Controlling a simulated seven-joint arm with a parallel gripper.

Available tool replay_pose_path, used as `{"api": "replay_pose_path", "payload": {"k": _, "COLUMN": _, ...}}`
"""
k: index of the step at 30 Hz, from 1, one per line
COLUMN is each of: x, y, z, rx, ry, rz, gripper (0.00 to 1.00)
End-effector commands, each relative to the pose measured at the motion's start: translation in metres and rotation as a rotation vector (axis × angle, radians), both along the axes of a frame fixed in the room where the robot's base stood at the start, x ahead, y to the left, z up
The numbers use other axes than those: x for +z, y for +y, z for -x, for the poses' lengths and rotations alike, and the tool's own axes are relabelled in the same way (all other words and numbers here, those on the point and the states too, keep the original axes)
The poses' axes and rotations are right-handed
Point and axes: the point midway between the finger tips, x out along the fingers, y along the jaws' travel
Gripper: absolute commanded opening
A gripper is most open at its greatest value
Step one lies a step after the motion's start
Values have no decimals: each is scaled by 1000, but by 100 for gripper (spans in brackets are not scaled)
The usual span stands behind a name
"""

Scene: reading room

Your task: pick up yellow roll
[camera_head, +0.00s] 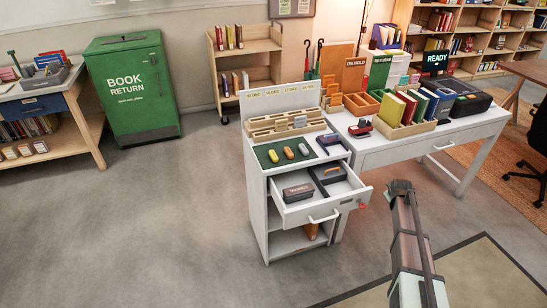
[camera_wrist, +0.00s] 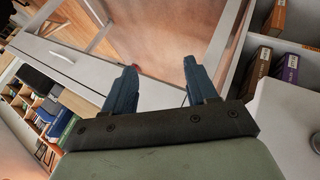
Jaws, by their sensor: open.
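The yellow roll (camera_head: 273,156) lies on a dark green mat (camera_head: 264,149) on top of the white cabinet, in the camera_head view. It is the leftmost of a row of small rolls; a greyish one (camera_head: 289,153) and an orange one (camera_head: 303,149) lie beside it. My gripper (camera_wrist: 160,66) shows in the camera_wrist view with its two blue fingers spread apart and nothing between them. The yellow roll is not visible in that view. In the camera_head view my arm reaches up at the right of the cabinet, apart from the roll; the fingers cannot be made out there.
The cabinet's top drawer (camera_head: 330,206) stands open towards the front, holding dark boxes. A wooden sorter (camera_head: 285,125) stands behind the mat, and a dark purple item (camera_head: 331,144) lies right of it. A white desk (camera_head: 395,154) with books adjoins. Floor at left is clear.

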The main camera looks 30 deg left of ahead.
Motion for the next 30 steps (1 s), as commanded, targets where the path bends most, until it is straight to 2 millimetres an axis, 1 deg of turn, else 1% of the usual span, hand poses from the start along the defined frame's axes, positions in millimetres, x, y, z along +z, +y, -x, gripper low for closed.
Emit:
{"api": "replay_pose_path", "payload": {"k": 1, "x": 26, "y": 10, "z": -26, "rx": 25, "ry": -49, "rz": 12, "gripper": 57}}
{"api": "replay_pose_path", "payload": {"k": 3, "x": 60, "y": 24, "z": -50, "rx": 60, "ry": -106, "rz": 28, "gripper": 57}}
{"api": "replay_pose_path", "payload": {"k": 5, "x": 89, "y": 39, "z": -68, "rx": 87, "ry": -149, "rz": 37, "gripper": 57}}
{"api": "replay_pose_path", "payload": {"k": 6, "x": 108, "y": 50, "z": -79, "rx": 102, "ry": -174, "rz": 39, "gripper": 57}}
{"api": "replay_pose_path", "payload": {"k": 8, "x": 137, "y": 74, "z": -91, "rx": 123, "ry": -200, "rz": 33, "gripper": 57}}
{"api": "replay_pose_path", "payload": {"k": 9, "x": 154, "y": 94, "z": -96, "rx": 135, "ry": -207, "rz": 20, "gripper": 57}}
{"api": "replay_pose_path", "payload": {"k": 11, "x": 176, "y": 133, "z": -95, "rx": 147, "ry": -195, "rz": -13, "gripper": 57}}
{"api": "replay_pose_path", "payload": {"k": 12, "x": 184, "y": 158, "z": -90, "rx": 148, "ry": -172, "rz": -43, "gripper": 57}}
{"api": "replay_pose_path", "payload": {"k": 14, "x": 192, "y": 194, "z": -77, "rx": 143, "ry": -126, "rz": -86, "gripper": 57}}
{"api": "replay_pose_path", "payload": {"k": 15, "x": 195, "y": 217, "z": -67, "rx": 138, "ry": -91, "rz": -116, "gripper": 57}}
{"api": "replay_pose_path", "payload": {"k": 17, "x": 199, "y": 252, "z": -50, "rx": 129, "ry": -34, "rz": -157, "gripper": 57}}
{"api": "replay_pose_path", "payload": {"k": 18, "x": 202, "y": 274, "z": -37, "rx": 121, "ry": 7, "rz": -184, "gripper": 57}}
{"api": "replay_pose_path", "payload": {"k": 20, "x": 204, "y": 307, "z": -16, "rx": 108, "ry": 71, "rz": -218, "gripper": 57}}
{"api": "replay_pose_path", "payload": {"k": 21, "x": 206, "y": 329, "z": -1, "rx": 100, "ry": 115, "rz": -239, "gripper": 57}}
{"api": "replay_pose_path", "payload": {"k": 23, "x": 211, "y": 359, "z": 21, "rx": 86, "ry": 177, "rz": -267, "gripper": 57}}
{"api": "replay_pose_path", "payload": {"k": 24, "x": 213, "y": 378, "z": 37, "rx": 77, "ry": 218, "rz": -281, "gripper": 57}}
{"api": "replay_pose_path", "payload": {"k": 27, "x": 219, "y": 418, "z": 73, "rx": 55, "ry": 311, "rz": -306, "gripper": 57}}
{"api": "replay_pose_path", "payload": {"k": 30, "x": 225, "y": 446, "z": 103, "rx": 37, "ry": 381, "rz": -319, "gripper": 57}}
